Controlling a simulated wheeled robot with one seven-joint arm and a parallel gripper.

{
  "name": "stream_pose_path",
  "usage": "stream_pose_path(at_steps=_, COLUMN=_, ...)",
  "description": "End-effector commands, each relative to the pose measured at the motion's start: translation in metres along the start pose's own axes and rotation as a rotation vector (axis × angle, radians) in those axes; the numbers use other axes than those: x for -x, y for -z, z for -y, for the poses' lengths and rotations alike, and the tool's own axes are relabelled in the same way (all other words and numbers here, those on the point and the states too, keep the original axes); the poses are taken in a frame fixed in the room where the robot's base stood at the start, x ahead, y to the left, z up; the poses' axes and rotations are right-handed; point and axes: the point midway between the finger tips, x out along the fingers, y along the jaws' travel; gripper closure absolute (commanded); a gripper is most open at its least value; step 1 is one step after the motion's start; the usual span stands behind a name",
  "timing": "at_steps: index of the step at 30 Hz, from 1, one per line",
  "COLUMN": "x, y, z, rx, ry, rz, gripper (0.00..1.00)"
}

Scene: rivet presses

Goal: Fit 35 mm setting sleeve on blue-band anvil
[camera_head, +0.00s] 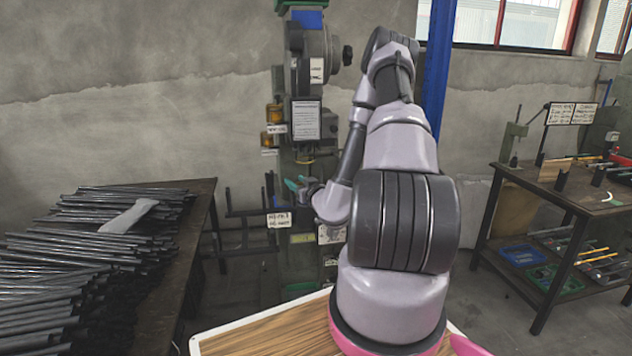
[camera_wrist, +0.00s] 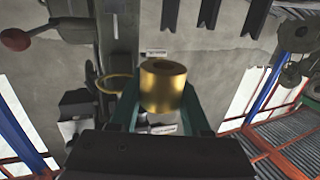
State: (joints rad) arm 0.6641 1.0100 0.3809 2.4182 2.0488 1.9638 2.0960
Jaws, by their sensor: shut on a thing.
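A brass-coloured sleeve (camera_wrist: 162,88) with a round bore sits between the two teal fingers of my gripper (camera_wrist: 161,98) in the wrist view. My gripper is shut on it. In the head view my gripper (camera_head: 297,187) is small and reaches in front of the press column (camera_head: 303,165); the sleeve cannot be made out there. I cannot pick out a blue-band anvil in either view. The press has a blue part (camera_head: 307,18) near its top. A thin gold ring (camera_wrist: 115,84) shows left of the sleeve in the wrist view.
A dark table (camera_head: 190,215) with stacked metal rods (camera_head: 70,265) stands at left. A workbench (camera_head: 570,190) with tools and labels stands at right, with blue (camera_head: 522,254) and green (camera_head: 555,279) trays below. A wooden tray surface (camera_head: 270,335) lies in front of me.

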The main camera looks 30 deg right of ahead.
Motion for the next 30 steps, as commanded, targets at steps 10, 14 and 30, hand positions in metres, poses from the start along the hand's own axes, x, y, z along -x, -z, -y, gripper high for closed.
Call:
stream_pose_path(at_steps=10, x=0.02, y=0.004, z=-0.023, rx=-0.006, ry=0.011, rz=0.007, gripper=1.0)
stream_pose_path(at_steps=14, x=0.019, y=0.004, z=-0.022, rx=-0.006, ry=0.011, rz=0.007, gripper=1.0)
stream_pose_path(at_steps=30, x=0.001, y=0.004, z=-0.029, rx=-0.005, ry=0.007, rz=0.008, gripper=1.0)
